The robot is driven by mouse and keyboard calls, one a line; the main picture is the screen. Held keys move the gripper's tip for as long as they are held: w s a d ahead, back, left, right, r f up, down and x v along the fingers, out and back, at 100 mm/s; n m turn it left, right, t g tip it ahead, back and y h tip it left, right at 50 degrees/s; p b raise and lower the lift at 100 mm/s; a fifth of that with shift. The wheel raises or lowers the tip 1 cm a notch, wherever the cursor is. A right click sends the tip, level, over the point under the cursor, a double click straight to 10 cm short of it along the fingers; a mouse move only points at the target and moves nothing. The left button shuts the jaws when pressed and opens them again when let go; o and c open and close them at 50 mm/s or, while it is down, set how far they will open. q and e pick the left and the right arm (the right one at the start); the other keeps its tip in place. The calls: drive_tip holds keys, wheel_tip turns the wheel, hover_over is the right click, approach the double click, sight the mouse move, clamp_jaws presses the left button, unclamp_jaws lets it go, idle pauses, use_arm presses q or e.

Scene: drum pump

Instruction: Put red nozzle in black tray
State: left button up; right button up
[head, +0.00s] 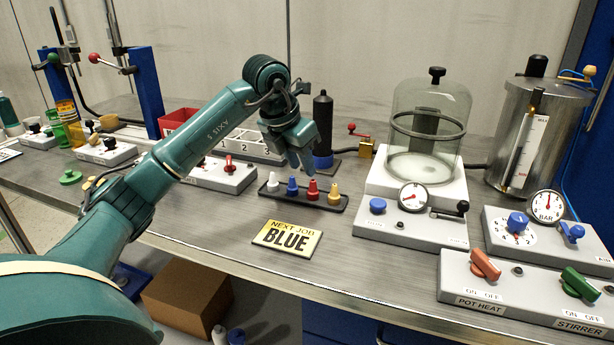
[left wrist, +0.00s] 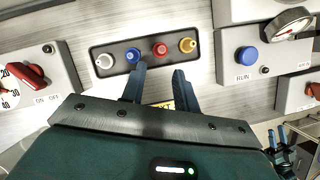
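The red nozzle (head: 313,190) stands upright in a slot of the black tray (head: 336,206), between the blue nozzle (head: 292,187) and the yellow nozzle (head: 333,194). A white nozzle (head: 272,182) stands at the tray's left end. My left gripper (head: 302,166) hangs above and behind the row, pointing down. In the left wrist view its two fingers (left wrist: 160,72) are apart with nothing between them, pointing toward the blue nozzle (left wrist: 133,55) and red nozzle (left wrist: 160,49). What seems to be my right gripper (left wrist: 278,136) shows small at the lower right; its opening is unclear.
A yellow sign reading "NEXT JOB BLUE" (head: 287,238) lies in front of the tray. A glass bell jar (head: 430,125) on a white base stands to the right, a red-switch panel (head: 225,175) to the left. A dark bottle (head: 322,125) stands behind.

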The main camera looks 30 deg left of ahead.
use_arm(q)
drive_tip(key=v, duration=0.4)
drive_tip(key=shift+r, duration=0.1)
idle(0.3)
